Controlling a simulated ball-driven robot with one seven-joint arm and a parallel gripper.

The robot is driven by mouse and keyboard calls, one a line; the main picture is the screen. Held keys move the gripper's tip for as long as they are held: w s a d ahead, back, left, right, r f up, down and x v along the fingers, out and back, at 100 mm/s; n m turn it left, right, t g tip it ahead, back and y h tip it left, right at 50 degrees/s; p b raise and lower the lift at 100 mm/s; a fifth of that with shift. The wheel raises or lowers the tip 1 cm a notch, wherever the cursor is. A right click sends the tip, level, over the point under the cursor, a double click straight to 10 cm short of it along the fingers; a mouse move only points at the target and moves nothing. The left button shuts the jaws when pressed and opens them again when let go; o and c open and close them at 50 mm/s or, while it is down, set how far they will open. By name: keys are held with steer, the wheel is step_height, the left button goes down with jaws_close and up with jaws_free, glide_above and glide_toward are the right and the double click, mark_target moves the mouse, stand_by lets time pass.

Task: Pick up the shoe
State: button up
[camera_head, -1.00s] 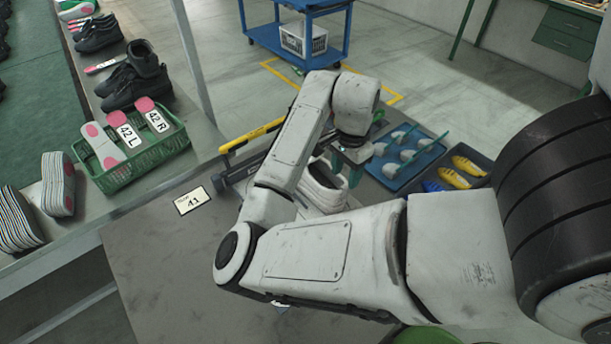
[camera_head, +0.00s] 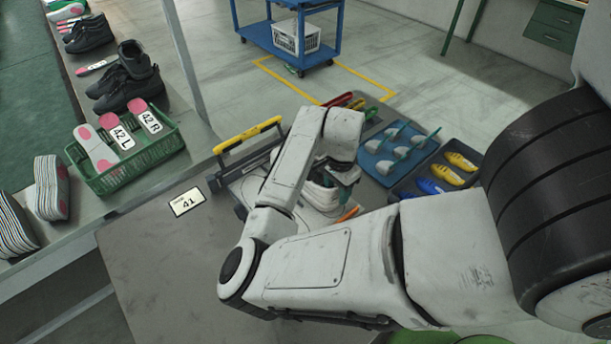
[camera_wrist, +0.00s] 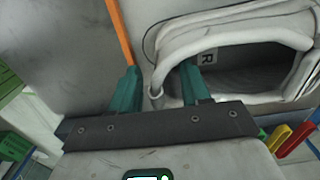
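A pale grey-white shoe (camera_head: 318,196) is on the workbench, mostly hidden behind my arm in the head view. In the wrist view the shoe (camera_wrist: 220,28) lies with its opening facing up, and an R label shows inside. My gripper (camera_wrist: 160,78) is open, its two teal fingers apart. The left finger is outside the shoe's collar, and the right finger reaches into the opening. The collar edge lies between them; I cannot tell whether either finger touches it. In the head view my gripper (camera_head: 344,180) is over the shoe, its fingertips hidden.
An orange-handled tool (camera_wrist: 120,30) lies just left of the shoe in the wrist view. A yellow-black bar (camera_head: 247,134) stands behind. A blue tray (camera_head: 377,170) and a dark tray (camera_head: 411,187) stand right. The bench front by the 41 card (camera_head: 187,201) is clear.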

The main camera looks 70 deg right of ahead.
jaws_close()
stand_by(1.2)
